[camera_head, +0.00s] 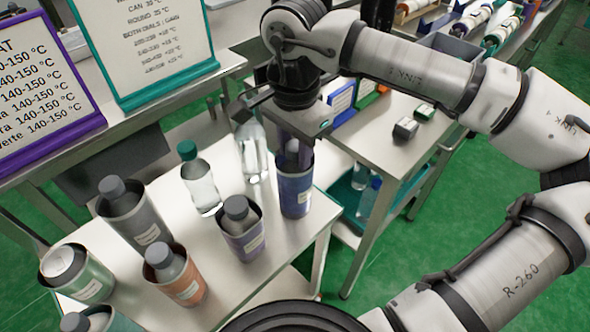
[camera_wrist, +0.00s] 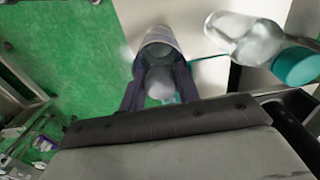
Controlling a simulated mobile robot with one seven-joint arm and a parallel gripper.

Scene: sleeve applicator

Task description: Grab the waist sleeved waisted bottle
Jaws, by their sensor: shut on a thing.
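A bottle in a dark blue sleeve (camera_head: 295,193) stands upright near the right edge of the white table. My gripper (camera_head: 293,152) is directly above it, pointing down, with its fingers at the bottle's top. In the wrist view, my gripper (camera_wrist: 160,72) has one dark finger on each side of the grey-capped bottle (camera_wrist: 160,84) and is shut on it. The sleeve's rim (camera_wrist: 160,36) shows beyond the fingers. My wrist hides part of the bottle's top in the head view.
Clear bottles, one teal-capped (camera_head: 200,180) and one behind it (camera_head: 252,150), stand close by. A purple-sleeved bottle (camera_head: 241,228), a grey-sleeved bottle (camera_head: 132,215), an orange-sleeved bottle (camera_head: 175,275) and a green-sleeved can (camera_head: 77,272) stand left. A second table (camera_head: 375,140) adjoins at right.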

